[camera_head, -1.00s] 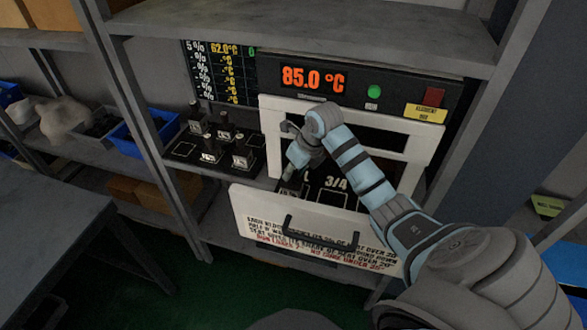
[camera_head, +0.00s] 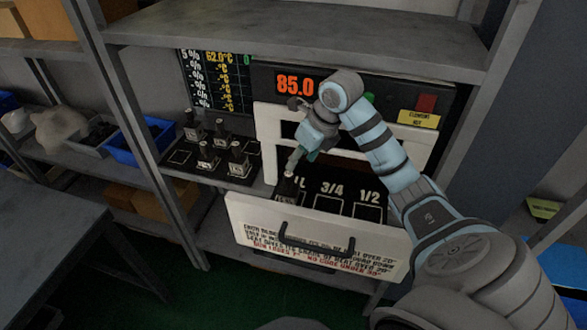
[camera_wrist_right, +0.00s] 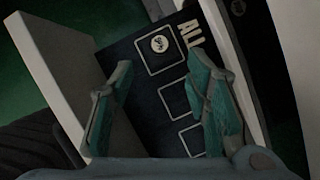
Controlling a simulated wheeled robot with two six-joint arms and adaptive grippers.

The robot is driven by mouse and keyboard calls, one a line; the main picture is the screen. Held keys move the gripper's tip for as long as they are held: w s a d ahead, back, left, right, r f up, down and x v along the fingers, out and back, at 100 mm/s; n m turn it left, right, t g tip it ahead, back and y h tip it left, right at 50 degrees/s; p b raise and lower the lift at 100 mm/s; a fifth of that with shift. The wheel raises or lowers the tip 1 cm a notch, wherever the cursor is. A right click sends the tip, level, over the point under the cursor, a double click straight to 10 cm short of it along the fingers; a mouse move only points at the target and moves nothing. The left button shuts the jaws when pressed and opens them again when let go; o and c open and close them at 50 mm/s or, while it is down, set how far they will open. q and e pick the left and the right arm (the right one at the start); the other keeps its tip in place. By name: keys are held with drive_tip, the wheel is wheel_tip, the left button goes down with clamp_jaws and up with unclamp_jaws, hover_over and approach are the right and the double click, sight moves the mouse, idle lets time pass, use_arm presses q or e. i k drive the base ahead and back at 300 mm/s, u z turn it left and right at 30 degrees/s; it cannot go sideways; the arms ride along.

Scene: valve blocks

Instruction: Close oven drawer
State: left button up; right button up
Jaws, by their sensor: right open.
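The oven drawer (camera_head: 318,236) is pulled out, its white front carrying a black handle (camera_head: 315,245) and printed text. Its dark inside has outlined squares marked 3/4 and 1/2. A dark valve block (camera_head: 287,187) stands in the left slot; in the right wrist view its round pale top (camera_wrist_right: 159,43) sits inside one outlined square. My right gripper (camera_head: 294,162) is above the drawer's left part, fingers down. In the right wrist view my right gripper (camera_wrist_right: 160,78) has its teal fingers apart, with nothing between them. My left gripper is not in view.
The white oven frame (camera_head: 268,140) stands behind the drawer, under a panel reading 85.0 (camera_head: 294,85). Several dark valve blocks (camera_head: 207,155) stand on a black board left of the oven. A shelf post (camera_head: 150,170) and a grey table (camera_head: 60,235) are farther left.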

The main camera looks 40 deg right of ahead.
sight(340, 207)
drive_tip(key=k, duration=1)
